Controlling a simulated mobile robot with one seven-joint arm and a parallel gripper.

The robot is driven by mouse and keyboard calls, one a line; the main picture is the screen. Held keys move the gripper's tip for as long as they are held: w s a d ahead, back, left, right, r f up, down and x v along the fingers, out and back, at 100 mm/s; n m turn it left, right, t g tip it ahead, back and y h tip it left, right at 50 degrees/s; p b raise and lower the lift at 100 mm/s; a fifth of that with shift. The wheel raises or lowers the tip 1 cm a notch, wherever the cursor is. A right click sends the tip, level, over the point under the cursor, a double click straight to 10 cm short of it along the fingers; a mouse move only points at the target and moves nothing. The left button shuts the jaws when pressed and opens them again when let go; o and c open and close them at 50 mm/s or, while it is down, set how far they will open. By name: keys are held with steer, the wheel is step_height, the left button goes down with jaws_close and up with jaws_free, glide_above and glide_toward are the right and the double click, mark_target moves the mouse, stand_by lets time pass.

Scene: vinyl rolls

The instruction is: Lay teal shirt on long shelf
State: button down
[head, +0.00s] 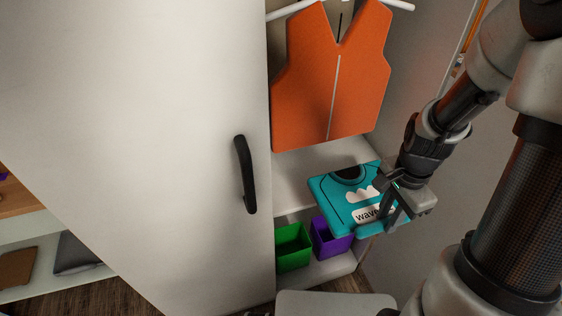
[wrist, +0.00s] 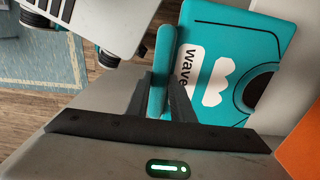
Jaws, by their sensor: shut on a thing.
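The folded teal shirt (head: 330,205) has a white cloud print and the word "wave". My gripper (head: 391,203) is shut on its right edge in the head view. In the wrist view, a teal edge of the shirt (wrist: 240,18) runs between the fingers of my gripper (wrist: 162,90). The shirt is in front of a long pale shelf (head: 300,172) inside the wardrobe and hides part of its front. I cannot tell whether the shirt touches the shelf.
An orange vest (head: 330,85) hangs from a rail above the shelf. A green bin (head: 293,250) and a purple bin (head: 327,240) stand below. A white door (head: 150,120) with a black handle (head: 245,175) fills the left. The shelf's visible back part is clear.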

mark_target(347, 170)
steer(key=w+a, duration=0.2)
steer(key=w, duration=0.4)
steer(key=w+a, duration=0.3)
steer(key=w, duration=0.3)
steer(key=w+a, duration=0.2)
steer(key=w, duration=0.3)
steer(key=shift+w+a, duration=0.15)
steer(key=shift+w, duration=0.25)
step_height(347, 170, down, 2)
steer(key=shift+w+a+f, duration=0.1)
steer(key=shift+f, duration=0.05)
step_height(347, 170, down, 4)
steer(key=shift+f, duration=0.15)
steer(key=shift+w+f, duration=0.2)
steer(key=shift+w, duration=0.05)
steer(key=shift+f+b, duration=0.2)
steer(key=shift+b, duration=0.2)
steer(key=c, duration=1.5)
jaws_free()
steer(key=shift+c, duration=0.2)
